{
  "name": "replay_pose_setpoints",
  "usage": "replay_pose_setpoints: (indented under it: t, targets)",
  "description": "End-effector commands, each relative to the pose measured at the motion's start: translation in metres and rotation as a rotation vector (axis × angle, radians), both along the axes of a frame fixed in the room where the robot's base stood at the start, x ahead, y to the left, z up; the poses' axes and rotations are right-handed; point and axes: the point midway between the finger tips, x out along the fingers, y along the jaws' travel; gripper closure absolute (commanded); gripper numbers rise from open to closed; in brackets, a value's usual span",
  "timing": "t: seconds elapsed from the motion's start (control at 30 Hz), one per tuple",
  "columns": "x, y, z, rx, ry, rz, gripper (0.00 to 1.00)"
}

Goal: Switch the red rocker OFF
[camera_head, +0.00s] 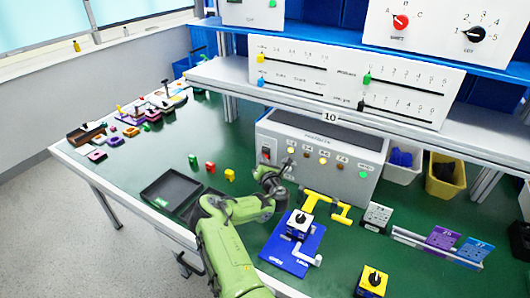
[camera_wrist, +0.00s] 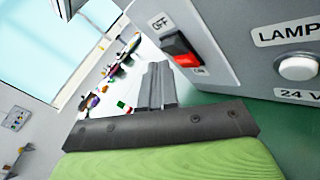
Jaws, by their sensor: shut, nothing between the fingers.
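The red rocker (camera_wrist: 182,50) sits in a black frame on the grey box's front face in the wrist view. An OFF label is above it and an ON label below it. I cannot tell for sure which half is pressed in. In the head view the rocker (camera_head: 266,153) is small, at the left end of the grey box (camera_head: 330,165). My gripper (camera_wrist: 157,75) is shut and empty, its fingers just left of and below the rocker, apparently apart from it. In the head view my gripper (camera_head: 284,172) is close to the box's lower left front.
A white lamp button (camera_wrist: 298,67) is right of the rocker. A shelf edge (camera_head: 330,117) with slider panels is above the box. A yellow handle piece (camera_head: 327,205) and a blue base with a switch (camera_head: 293,243) are to the right of my arm. Black trays (camera_head: 172,190) lie left.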

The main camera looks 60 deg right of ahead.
Motion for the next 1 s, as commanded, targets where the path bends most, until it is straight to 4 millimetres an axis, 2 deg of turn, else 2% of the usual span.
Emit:
replay_pose_setpoints:
  t: [1.0]
  targets:
    - [0.0005,-0.0117,0.0022,0.0,0.0,-0.001,1.0]
